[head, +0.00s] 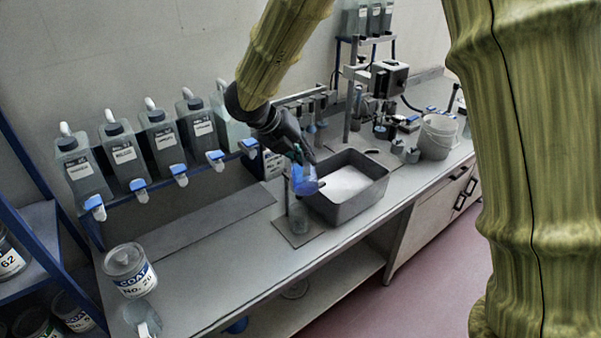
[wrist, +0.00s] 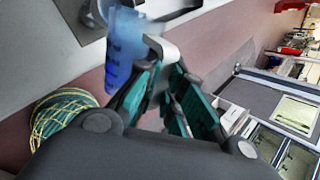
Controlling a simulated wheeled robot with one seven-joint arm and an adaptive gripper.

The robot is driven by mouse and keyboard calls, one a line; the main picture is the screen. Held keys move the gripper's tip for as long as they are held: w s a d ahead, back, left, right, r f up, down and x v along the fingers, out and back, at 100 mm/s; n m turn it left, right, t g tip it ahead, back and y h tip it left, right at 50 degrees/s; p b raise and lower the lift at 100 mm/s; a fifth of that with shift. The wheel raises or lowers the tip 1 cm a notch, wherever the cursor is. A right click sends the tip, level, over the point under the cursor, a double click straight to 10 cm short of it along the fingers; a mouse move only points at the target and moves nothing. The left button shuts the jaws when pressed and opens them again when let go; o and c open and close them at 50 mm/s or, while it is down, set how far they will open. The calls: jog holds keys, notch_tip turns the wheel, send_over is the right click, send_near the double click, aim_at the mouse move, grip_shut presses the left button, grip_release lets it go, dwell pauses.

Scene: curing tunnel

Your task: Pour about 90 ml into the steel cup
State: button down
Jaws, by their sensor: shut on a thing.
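My gripper (head: 299,155) is shut on the pale handle (wrist: 164,52) of a translucent blue jug (head: 304,181). In the wrist view the jug (wrist: 124,48) shows darker blue liquid in one end and looks tilted. A small grey cup (head: 298,216), seemingly the steel cup, stands on a flat grey plate (head: 282,235) directly below the jug. Its rim is overlapped by the jug in the head view. In the wrist view a round metal edge (wrist: 92,14) shows beside the jug, partly hidden by it. I cannot tell whether liquid is flowing or how full the cup is.
A grey tray (head: 377,197) with white contents sits just right of the cup. Blue-tapped canisters (head: 125,155) line the back left. A labelled can (head: 131,270) and a clear jug (head: 145,322) stand front left. A white bucket (head: 437,137) is at right. The left bench middle is clear.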

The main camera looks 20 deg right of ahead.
aim_at(305, 172)
jog(key=shift+w+r+g+p, duration=0.45)
jog(key=shift+w+p, duration=0.3)
jog(key=shift+p, duration=1)
jog(key=shift+f, duration=0.15)
jog(key=shift+s+f+b, duration=0.15)
jog(key=shift+f+b, duration=0.2)
jog(key=shift+b, duration=0.5)
jog(key=shift+s+f+t+b, duration=0.15)
jog(key=shift+s+t+b, duration=0.1)
jog(key=shift+b, duration=0.35)
jog(key=b, duration=0.1)
jog(key=s+b, duration=0.1)
jog(key=t+b, duration=0.1)
jog(key=b, duration=0.1)
jog(key=shift+s+a+f, duration=0.25)
jog(key=shift+s+f, duration=0.1)
jog(key=shift+s+f+t+b, duration=0.2)
jog(key=shift+s+t+b, duration=0.1)
jog(key=shift+b, duration=0.85)
jog(key=shift+r, duration=0.2)
jog(key=shift+s+f+m+b, duration=0.15)
jog(key=shift+f+m+b, duration=0.15)
jog(key=shift+b, duration=0.45)
jog(key=s+f+t+b, duration=0.1)
jog(key=b, duration=0.5)
jog(key=shift+a+f+t+h, duration=0.1)
jog(key=shift+a+t+h, duration=0.05)
jog(key=shift+t+h, duration=0.25)
